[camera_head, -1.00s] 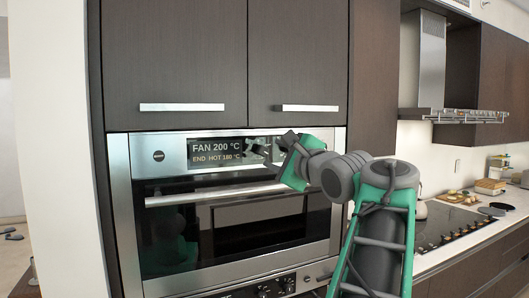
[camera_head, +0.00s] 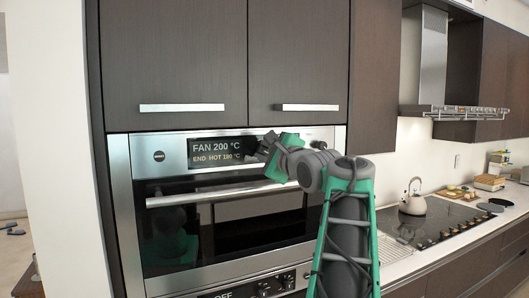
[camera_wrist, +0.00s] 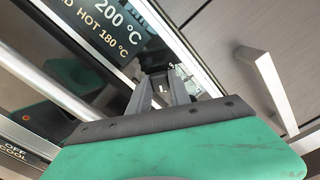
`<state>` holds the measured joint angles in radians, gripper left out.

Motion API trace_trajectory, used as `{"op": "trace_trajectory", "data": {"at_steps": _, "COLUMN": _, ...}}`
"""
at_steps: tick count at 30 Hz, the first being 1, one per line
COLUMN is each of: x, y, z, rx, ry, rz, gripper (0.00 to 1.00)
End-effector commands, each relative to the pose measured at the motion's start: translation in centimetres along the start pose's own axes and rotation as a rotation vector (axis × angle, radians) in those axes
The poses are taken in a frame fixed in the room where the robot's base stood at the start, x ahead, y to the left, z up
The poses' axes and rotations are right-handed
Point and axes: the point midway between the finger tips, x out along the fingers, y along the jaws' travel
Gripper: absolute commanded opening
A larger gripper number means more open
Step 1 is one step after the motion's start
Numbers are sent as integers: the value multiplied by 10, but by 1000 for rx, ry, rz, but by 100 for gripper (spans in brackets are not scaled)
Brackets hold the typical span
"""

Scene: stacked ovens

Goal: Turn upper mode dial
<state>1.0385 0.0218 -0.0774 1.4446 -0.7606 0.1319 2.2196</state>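The upper oven's control strip has a display (camera_head: 215,151) reading FAN 200 °C and END HOT 180 °C. My gripper (camera_head: 262,145) is at the strip just right of this display and covers that part of the panel in the head view. In the wrist view a dark, knob-like piece (camera_wrist: 155,60), which looks like the upper mode dial, lies at the fingertips of my gripper (camera_wrist: 161,80). The fingers are apart with a narrow gap. I cannot tell whether they press on the dial or only stand around it.
The upper oven's handle bar (camera_head: 225,195) runs below the strip. Another dark knob (camera_head: 318,144) shows further right. Cabinet handles (camera_head: 182,107) jut out above. The lower oven's dials (camera_head: 288,281) are below; a kettle (camera_head: 413,197) stands on the right counter.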

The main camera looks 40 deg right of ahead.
Motion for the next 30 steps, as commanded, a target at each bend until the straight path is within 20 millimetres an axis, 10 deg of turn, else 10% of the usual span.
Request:
{"op": "trace_trajectory", "data": {"at_steps": 8, "x": 0, "y": 0, "z": 0, "rx": 0, "ry": 0, "rz": 1, "gripper": 0}}
{"op": "trace_trajectory", "data": {"at_steps": 30, "x": 0, "y": 1, "z": 0, "rx": -153, "ry": 0, "rz": 1, "gripper": 0}}
